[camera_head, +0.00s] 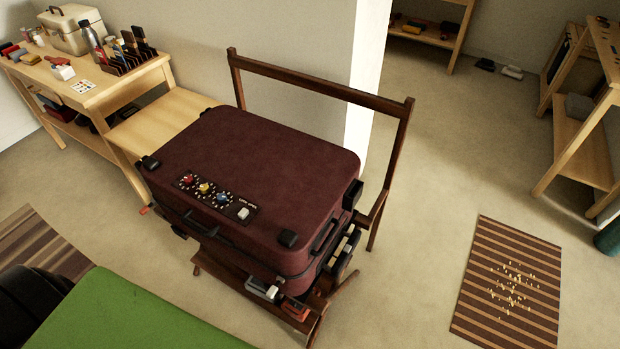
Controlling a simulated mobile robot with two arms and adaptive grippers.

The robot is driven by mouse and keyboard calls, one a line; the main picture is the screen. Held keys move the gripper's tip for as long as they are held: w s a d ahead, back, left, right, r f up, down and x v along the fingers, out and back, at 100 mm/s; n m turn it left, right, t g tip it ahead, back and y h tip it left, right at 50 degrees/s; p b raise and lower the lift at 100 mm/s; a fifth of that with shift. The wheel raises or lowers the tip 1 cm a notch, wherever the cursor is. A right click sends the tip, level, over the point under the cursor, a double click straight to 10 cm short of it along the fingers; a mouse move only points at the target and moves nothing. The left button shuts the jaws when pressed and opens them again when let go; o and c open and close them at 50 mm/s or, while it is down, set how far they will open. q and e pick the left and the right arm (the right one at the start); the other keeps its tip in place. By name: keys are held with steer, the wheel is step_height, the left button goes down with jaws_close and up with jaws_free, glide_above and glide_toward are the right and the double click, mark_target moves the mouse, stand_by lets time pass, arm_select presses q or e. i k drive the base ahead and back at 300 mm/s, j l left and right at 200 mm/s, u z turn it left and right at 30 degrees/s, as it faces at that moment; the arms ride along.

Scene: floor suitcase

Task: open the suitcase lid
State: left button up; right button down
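A dark maroon suitcase (255,175) lies flat on a wooden rack in the middle of the head view. Its lid is shut, with a seam along its sides. A panel with a red, a yellow and a blue knob (204,189) and a pale button (243,213) sits on the top near the front edge. A black handle (325,236) is on the right side. Black corner pieces show on the suitcase. The far and left sides are hidden. Neither of my grippers is in view.
The wooden rack (318,80) has a tall back frame. A wooden bench (155,120) and a cluttered table (105,85) stand at left. A green surface (135,315) fills the lower left front. A striped mat (510,285) with small yellow bits lies right. Bare floor separates mat and rack.

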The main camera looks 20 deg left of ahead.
mark_target(296, 187)
steer(key=j+z, duration=0.3)
steer(key=j, duration=0.15)
steer(key=j+z, duration=0.35)
steer(key=j, duration=0.15)
steer(key=k+j+z, duration=0.15)
steer(key=j+z, duration=0.15)
steer(key=j, duration=0.15)
steer(key=k+j+z, duration=0.15)
steer(key=j+z, duration=0.15)
steer(key=k+j+z, duration=0.3)
steer(key=j, duration=0.2)
steer(key=k+j, duration=0.25)
steer(key=j, duration=0.25)
steer(key=k+j+z, duration=0.1)
steer(key=k+j, duration=0.15)
steer(key=j, duration=0.2)
steer(key=k+j, duration=0.25)
steer(key=j, duration=0.25)
steer(key=k+j, duration=0.25)
steer(key=j, duration=0.2)
steer(key=k+j+z, duration=0.1)
steer(key=k+j, duration=0.15)
steer(key=j, duration=0.2)
